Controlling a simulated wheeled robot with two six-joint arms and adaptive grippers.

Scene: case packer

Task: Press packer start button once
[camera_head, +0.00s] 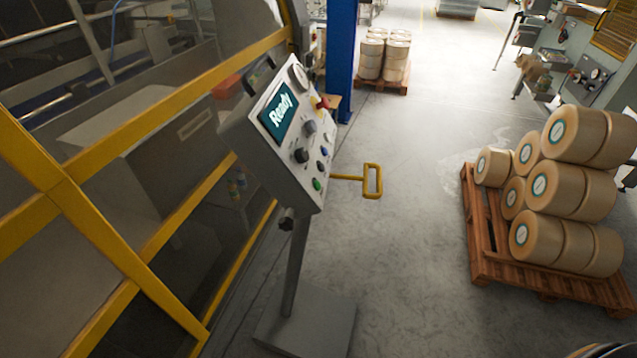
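The packer's control panel (276,157) is a grey box on a post in the left-centre of the head view, tilted in the picture. Its screen (279,110) reads "Ready". Below the screen are several round knobs and buttons, among them a green button (317,184) near the lower edge, a blue button (324,152) and dark knobs (302,155). A red button (322,102) on a yellow base sits at the upper right of the panel. Labels on the buttons are too small to read. Neither of my grippers shows in the view.
A yellow handle (372,181) sticks out to the right of the panel. The yellow-framed machine guard (130,240) fills the left. A wooden pallet (490,262) with several tan rolls (560,190) stands at the right. The floor (410,260) between panel and pallet is clear.

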